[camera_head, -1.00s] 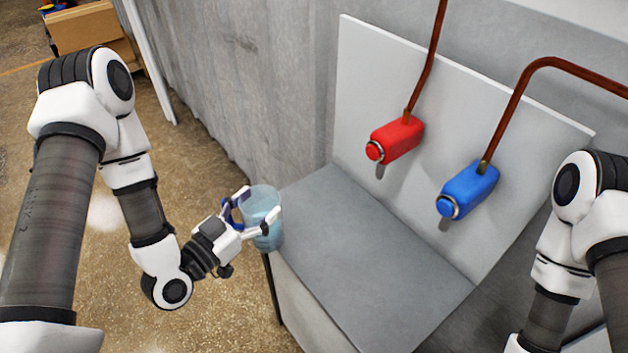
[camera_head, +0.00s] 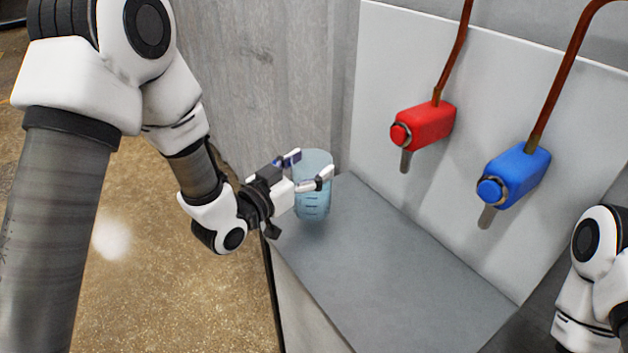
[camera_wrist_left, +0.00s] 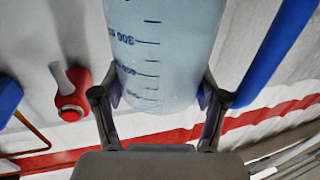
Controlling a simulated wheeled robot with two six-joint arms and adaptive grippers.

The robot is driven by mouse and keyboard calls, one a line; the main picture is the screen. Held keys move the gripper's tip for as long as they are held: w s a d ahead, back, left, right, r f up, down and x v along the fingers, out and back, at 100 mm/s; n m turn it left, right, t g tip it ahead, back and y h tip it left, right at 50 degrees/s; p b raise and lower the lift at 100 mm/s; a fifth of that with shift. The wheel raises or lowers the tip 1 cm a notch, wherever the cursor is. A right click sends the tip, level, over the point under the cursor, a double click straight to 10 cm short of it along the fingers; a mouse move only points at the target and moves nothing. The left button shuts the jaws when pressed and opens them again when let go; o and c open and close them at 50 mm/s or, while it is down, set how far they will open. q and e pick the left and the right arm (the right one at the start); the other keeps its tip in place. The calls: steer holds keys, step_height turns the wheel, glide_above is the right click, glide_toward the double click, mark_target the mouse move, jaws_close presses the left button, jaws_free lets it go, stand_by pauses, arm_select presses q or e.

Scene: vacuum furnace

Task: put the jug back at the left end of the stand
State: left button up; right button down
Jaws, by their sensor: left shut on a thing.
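The jug (camera_head: 313,199) is a translucent light-blue beaker with dark graduation marks and a blue handle. My left gripper (camera_head: 309,180) is shut on it from the left side, and the jug looks upright. It appears at the left end of the grey stand (camera_head: 385,265); I cannot tell whether its base touches the top. In the left wrist view the jug (camera_wrist_left: 163,55) fills the space between the two fingers (camera_wrist_left: 160,98), with its scale facing the camera. My right arm shows at the right edge, but its gripper is out of view.
A red tap (camera_head: 424,127) and a blue tap (camera_head: 515,175) jut from the pale back panel (camera_head: 385,60) above the stand, fed by copper pipes. The stand's top is clear to the right of the jug. A grey wall (camera_head: 260,80) rises behind.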

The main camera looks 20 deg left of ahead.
arm_select(q)
steer(key=shift+w+d, duration=0.2)
steer(key=shift+w, duration=0.5)
steer(key=shift+w+f, duration=0.2)
steer(key=shift+f, duration=0.15)
step_height(320, 180, down, 3)
steer(key=b, duration=0.3)
steer(key=shift+f, duration=0.15)
steer(key=o, duration=1.8)
steer(key=shift+s+r, duration=0.1)
steer(key=shift+r, duration=0.1)
steer(key=p+v, duration=0.9)
steer(key=v, duration=0.3)
